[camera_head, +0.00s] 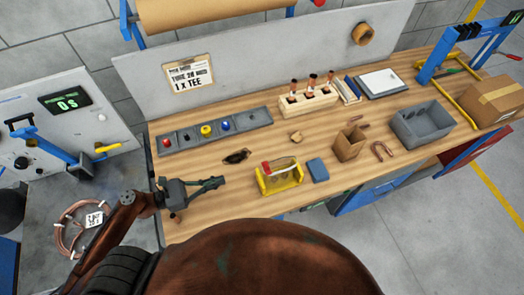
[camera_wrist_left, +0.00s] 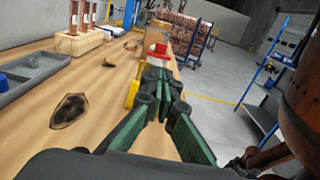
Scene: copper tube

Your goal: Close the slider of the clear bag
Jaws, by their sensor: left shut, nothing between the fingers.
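The clear bag (camera_head: 284,172) stands in a yellow holder (camera_head: 282,187) near the front edge of the bench. A red slider (camera_head: 268,168) shows at the left end of the bag's top. My left gripper (camera_head: 221,182) is left of the holder and apart from it in the head view, with its green fingers shut and empty, pointing right. In the left wrist view the shut fingertips (camera_wrist_left: 158,76) lie in front of the red slider (camera_wrist_left: 158,49) and hide much of the bag. Part of the yellow holder (camera_wrist_left: 133,92) shows left of the fingers. My right gripper is not in view.
A dark oval item (camera_head: 237,156) lies behind my left gripper. A blue block (camera_head: 318,170) lies right of the holder, with an open brown box (camera_head: 349,144) beyond. A grey tray (camera_head: 214,130) with coloured parts lies along the back. Bare bench lies between gripper and holder.

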